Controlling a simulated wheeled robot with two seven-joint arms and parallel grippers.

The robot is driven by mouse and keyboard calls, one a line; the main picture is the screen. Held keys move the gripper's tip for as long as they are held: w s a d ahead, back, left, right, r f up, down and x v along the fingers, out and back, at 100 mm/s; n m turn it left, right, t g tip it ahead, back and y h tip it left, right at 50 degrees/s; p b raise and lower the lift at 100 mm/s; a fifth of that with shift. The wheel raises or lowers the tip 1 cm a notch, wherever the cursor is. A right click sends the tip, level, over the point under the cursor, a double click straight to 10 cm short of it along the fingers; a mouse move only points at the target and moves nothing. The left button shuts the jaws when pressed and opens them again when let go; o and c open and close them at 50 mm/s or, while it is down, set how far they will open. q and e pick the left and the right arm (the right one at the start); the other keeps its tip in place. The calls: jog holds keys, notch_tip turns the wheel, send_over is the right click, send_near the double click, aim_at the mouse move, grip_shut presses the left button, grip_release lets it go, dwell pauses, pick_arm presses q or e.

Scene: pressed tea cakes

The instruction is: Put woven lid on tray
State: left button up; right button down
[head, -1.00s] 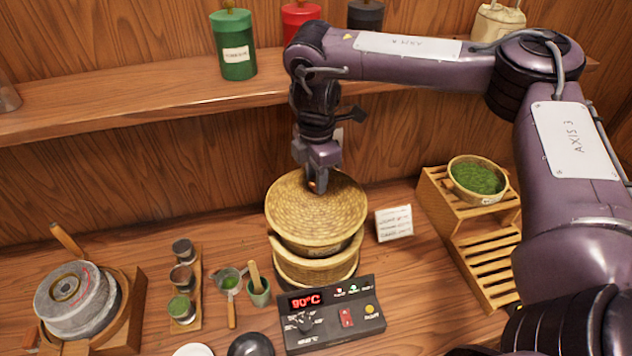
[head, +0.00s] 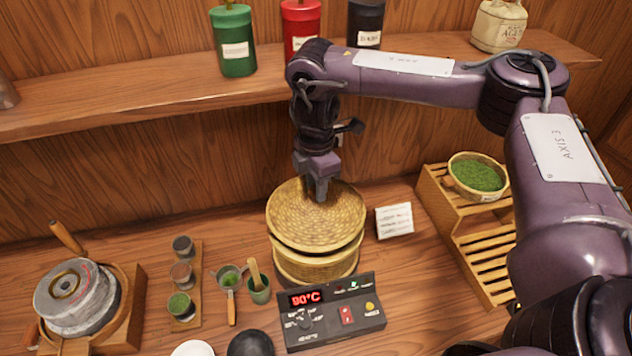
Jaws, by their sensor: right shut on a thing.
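The woven lid (head: 290,222) is a round straw-coloured disc. It lies over the woven steamer basket (head: 315,264) behind the control panel, and a dark line shows between their rims at the front. My right gripper (head: 321,196) points down at the middle of the lid and is shut on its handle, which the fingers mostly hide. Whether the lid is fully seated cannot be told. My left gripper is not in view.
The control panel (head: 332,313) reads 90°C in front of the basket. A white card (head: 394,220) stands close on the right. A wooden rack (head: 470,232) holds a bowl of green leaves (head: 478,178). A stone mill (head: 78,297) and small cups stand left.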

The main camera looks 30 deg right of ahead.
jog(key=c, duration=1.1)
grip_release()
jog(key=shift+r, duration=0.1)
jog(key=shift+r, duration=0.9)
notch_tip(320, 180, up, 11)
jog(key=shift+r, duration=0.2)
jog(key=shift+s+f, duration=0.1)
